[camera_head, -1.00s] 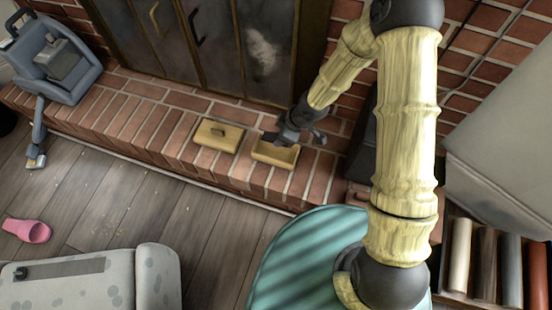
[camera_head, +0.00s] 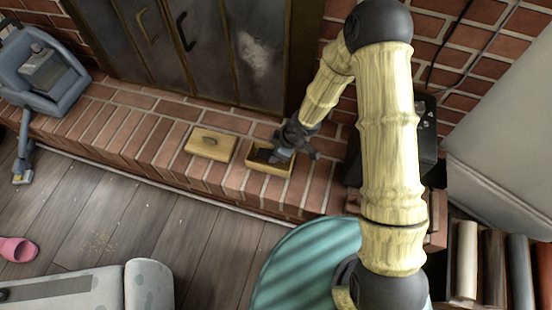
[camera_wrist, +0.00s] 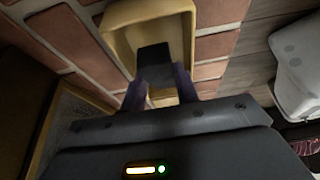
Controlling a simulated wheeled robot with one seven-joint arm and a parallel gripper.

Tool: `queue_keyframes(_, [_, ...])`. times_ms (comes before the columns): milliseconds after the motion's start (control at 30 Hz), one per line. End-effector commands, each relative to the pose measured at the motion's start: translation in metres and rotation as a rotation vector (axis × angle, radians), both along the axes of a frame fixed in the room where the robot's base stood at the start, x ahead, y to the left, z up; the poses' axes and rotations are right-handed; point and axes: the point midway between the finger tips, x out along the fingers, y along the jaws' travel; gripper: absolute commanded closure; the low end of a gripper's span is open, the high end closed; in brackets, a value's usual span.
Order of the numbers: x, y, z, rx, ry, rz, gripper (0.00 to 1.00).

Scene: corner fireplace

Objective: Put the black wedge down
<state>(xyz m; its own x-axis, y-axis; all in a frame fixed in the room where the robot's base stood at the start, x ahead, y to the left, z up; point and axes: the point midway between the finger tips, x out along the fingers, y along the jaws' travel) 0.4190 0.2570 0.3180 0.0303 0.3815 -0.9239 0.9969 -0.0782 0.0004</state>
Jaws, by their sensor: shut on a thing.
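My gripper (camera_head: 277,157) is at the open yellow wooden box (camera_head: 266,169) on the brick hearth. In the wrist view, its two purple fingers (camera_wrist: 160,88) are shut on the black wedge (camera_wrist: 153,54). The wedge is over or within the opening of the box, whose pale rim (camera_wrist: 118,42) frames it. I cannot tell whether the wedge touches the box floor. In the head view my gripper hides most of the wedge.
The fireplace doors (camera_head: 215,60) stand behind. A blue-grey vacuum cleaner (camera_head: 45,70) is at far left. A round teal table (camera_head: 300,265) is in front.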

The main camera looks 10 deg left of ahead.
Motion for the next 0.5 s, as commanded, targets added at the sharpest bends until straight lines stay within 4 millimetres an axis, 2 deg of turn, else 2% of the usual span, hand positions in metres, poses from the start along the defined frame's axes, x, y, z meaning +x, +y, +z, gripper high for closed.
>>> queue_keyframes(167, [0.000, 0.000, -0.003, 0.000, 0.001, 0.000, 0.92])
queue_keyframes(400, [-0.001, 0.000, -0.035, -0.001, 0.001, 0.000, 0.92])
queue_keyframes(500, [0.000, 0.000, -0.039, 0.000, 0.000, 0.000, 0.92])
